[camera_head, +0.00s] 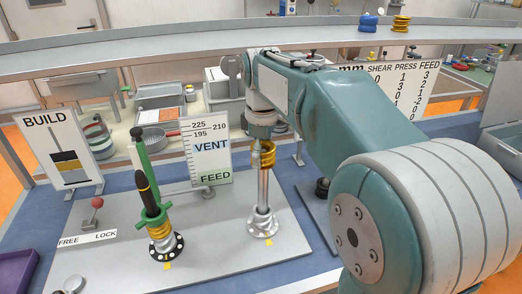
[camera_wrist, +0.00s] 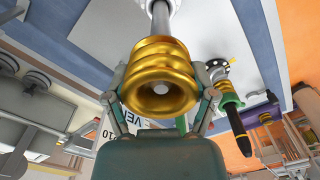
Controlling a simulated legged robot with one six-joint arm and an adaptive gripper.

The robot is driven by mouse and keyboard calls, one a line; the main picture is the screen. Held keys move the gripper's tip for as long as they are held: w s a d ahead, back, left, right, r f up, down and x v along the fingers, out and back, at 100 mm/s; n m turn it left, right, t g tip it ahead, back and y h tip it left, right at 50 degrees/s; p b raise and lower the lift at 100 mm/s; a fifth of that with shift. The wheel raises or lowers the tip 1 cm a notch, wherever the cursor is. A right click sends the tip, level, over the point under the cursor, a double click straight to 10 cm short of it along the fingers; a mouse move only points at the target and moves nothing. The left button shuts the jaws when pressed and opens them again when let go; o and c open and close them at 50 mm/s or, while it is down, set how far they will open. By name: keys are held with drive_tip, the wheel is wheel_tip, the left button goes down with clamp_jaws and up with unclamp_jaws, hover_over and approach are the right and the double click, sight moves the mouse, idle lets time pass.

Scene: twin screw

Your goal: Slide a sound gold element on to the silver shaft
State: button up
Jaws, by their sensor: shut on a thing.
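The silver shaft (camera_head: 263,192) stands upright on a round flanged base at the right of the grey plate. A gold element (camera_head: 267,155), ribbed and ring-like, is at the shaft's top. My gripper (camera_head: 264,143) is above it, coming from the upper right. In the wrist view the gripper's fingers are shut on the gold element (camera_wrist: 165,70), one on each side. The silver shaft (camera_wrist: 160,12) runs away behind it. A small pale spot inside the bore looks like the shaft's tip, so the element seems to be around the shaft's top end.
A black-tipped shaft (camera_head: 146,182) with a green collar and gold rings stands at left on a black flange. A red-knobbed lever (camera_head: 97,203), BUILD card (camera_head: 60,148) and VENT/FEED card (camera_head: 208,152) surround it. Blue (camera_head: 368,23) and gold (camera_head: 401,23) elements sit on the raised rail.

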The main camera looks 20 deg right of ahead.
sight(262, 166)
drive_tip(key=shift+f, duration=1.8)
drive_tip(key=o, duration=1.2)
drive_tip(key=shift+o, duration=0.2)
drive_tip(key=shift+f, duration=0.1)
wheel_tip(262, 166, up, 12)
